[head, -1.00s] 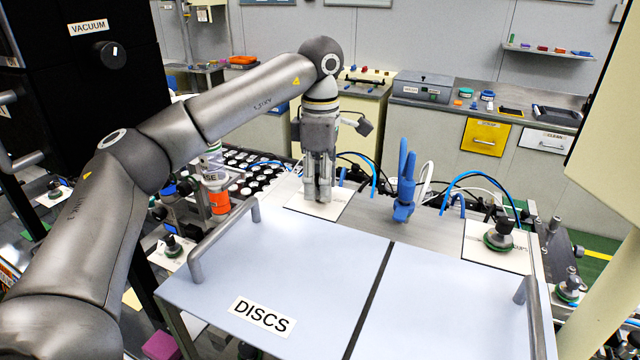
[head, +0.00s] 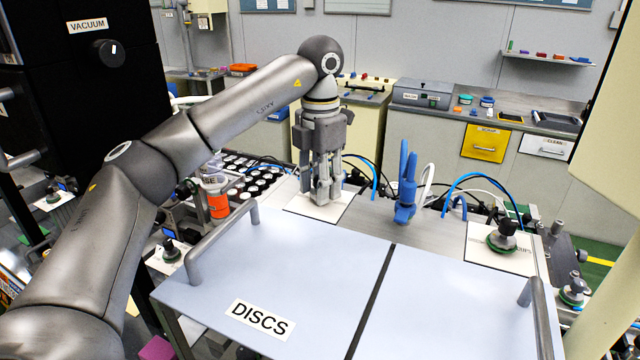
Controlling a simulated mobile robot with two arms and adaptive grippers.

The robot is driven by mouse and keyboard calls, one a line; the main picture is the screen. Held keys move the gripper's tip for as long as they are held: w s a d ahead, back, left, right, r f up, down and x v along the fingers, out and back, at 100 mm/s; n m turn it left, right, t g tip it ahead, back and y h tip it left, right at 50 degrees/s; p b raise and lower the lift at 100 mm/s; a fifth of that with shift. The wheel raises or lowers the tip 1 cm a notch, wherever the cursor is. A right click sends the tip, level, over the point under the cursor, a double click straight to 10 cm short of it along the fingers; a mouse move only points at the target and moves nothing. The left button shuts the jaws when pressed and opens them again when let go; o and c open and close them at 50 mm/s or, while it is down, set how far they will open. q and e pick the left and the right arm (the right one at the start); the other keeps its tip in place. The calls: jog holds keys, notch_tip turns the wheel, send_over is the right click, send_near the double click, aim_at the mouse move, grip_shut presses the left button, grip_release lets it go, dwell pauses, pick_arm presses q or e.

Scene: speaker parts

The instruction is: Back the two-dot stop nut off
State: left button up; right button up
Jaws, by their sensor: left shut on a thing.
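My left gripper (head: 322,192) points straight down over a white plate (head: 300,205) at the back left of the bench. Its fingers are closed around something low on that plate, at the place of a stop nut. The fingers hide the nut, and no dots can be made out. A similar dark knob with a green ring (head: 502,238) stands on the white plate (head: 485,252) at the right, with nothing gripping it. My right gripper is not in view.
Two pale lids fill the front, the left one labelled DISCS (head: 260,318), with raised handles (head: 212,250). A blue upright clamp handle (head: 406,185) stands right of my gripper, among blue and white hoses. An orange-banded container (head: 217,203) stands to the left.

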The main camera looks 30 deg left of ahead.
pick_arm(q)
jog(key=shift+f+n, duration=0.1)
jog(key=shift+n, duration=0.4)
jog(key=o, duration=1)
jog(key=shift+o, duration=0.2)
notch_tip(320, 180, up, 12)
dwell(0.7)
